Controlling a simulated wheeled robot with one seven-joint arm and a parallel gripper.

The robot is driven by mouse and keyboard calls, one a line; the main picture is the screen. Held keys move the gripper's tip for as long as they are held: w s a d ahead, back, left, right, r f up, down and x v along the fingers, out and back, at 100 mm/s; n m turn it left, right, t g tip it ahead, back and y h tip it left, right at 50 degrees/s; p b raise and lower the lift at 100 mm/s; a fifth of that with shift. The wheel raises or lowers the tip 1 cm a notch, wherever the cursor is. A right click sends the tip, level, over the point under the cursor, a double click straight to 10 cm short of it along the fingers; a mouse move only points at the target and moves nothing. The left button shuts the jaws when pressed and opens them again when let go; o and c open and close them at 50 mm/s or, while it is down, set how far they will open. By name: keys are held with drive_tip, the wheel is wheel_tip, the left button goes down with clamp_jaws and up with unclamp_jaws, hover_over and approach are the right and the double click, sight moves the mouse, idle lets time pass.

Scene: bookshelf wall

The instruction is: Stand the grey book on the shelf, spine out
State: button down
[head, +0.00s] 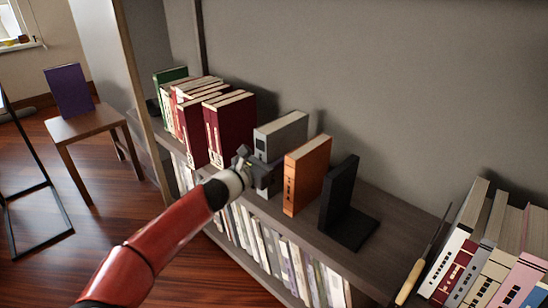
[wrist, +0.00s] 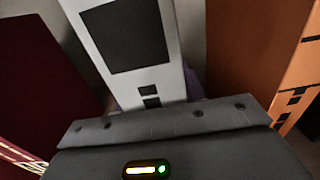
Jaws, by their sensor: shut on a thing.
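The grey book (head: 281,137) stands upright on the shelf (head: 367,209), between a row of dark red books and an orange book (head: 307,174). Its spine, with a dark label, faces out toward me. In the wrist view the grey book (wrist: 136,50) rises just beyond my gripper. My gripper (head: 262,170) is at the lower part of the spine and is shut on the grey book. The fingertips are hidden behind the gripper body in the wrist view.
Dark red books (head: 231,124) stand to the left with a gap beside the grey book. A black bookend (head: 341,198) is right of the orange book. More books (head: 490,250) and a wooden-handled tool (head: 409,282) are at the far right. A purple book (head: 69,90) stands on a stool (head: 88,126).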

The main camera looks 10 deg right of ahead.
drive_tip(key=shift+f, duration=0.1)
idle(0.4)
drive_tip(key=c, duration=1.1)
unclamp_jaws()
drive_tip(key=o, duration=0.3)
drive_tip(key=shift+o, duration=0.2)
drive_tip(key=shift+f, duration=0.2)
drive_tip(key=p+v, duration=0.1)
drive_tip(key=v, duration=0.6)
drive_tip(key=shift+s+a, duration=0.2)
drive_tip(key=shift+a, duration=0.15)
drive_tip(key=shift+r, duration=0.1)
